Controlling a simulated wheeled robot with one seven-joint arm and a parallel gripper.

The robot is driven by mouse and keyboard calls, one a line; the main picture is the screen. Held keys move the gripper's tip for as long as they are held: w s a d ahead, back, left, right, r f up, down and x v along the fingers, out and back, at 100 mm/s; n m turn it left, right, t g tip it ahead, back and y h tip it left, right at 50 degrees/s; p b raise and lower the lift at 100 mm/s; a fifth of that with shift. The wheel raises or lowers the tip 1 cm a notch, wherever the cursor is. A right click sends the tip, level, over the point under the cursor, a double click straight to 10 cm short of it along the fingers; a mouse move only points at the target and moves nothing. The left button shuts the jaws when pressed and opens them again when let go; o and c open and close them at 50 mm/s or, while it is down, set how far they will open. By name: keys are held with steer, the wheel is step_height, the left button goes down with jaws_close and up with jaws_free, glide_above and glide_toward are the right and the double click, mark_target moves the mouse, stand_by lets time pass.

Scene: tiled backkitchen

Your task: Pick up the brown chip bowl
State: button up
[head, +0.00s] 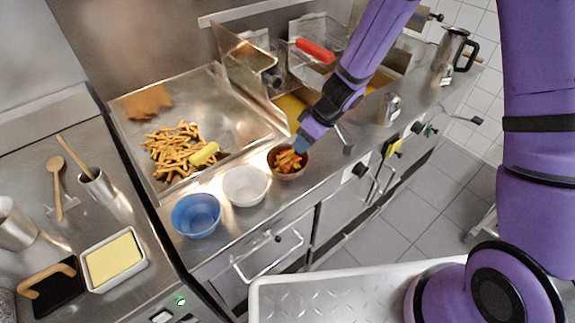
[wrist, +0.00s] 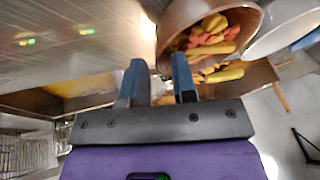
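The brown chip bowl (head: 289,177), filled with yellow and reddish chips, stands upright at the front edge of the steel counter in the head view. It also shows at the top of the wrist view (wrist: 178,18). My gripper (head: 301,147) points down at the bowl's far rim. In the wrist view my gripper (wrist: 159,63) is open, with a gap between its fingers. The right finger overlaps the bowl and the left finger is outside it, with the rim near the gap. I cannot tell whether either finger touches the bowl.
A white bowl (head: 245,187) stands close beside the brown bowl, then a blue bowl (head: 196,216). Behind is a steel tray (head: 225,110) with fries and a yellow-handled tool. A fryer with a red-handled basket (head: 315,51) is at the back. A metal jug (head: 450,55) stands far right.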

mark_target(292, 158)
steer(key=shift+x, duration=2.35)
steer(key=shift+s, duration=0.1)
jaws_close()
steer(key=shift+r, duration=0.2)
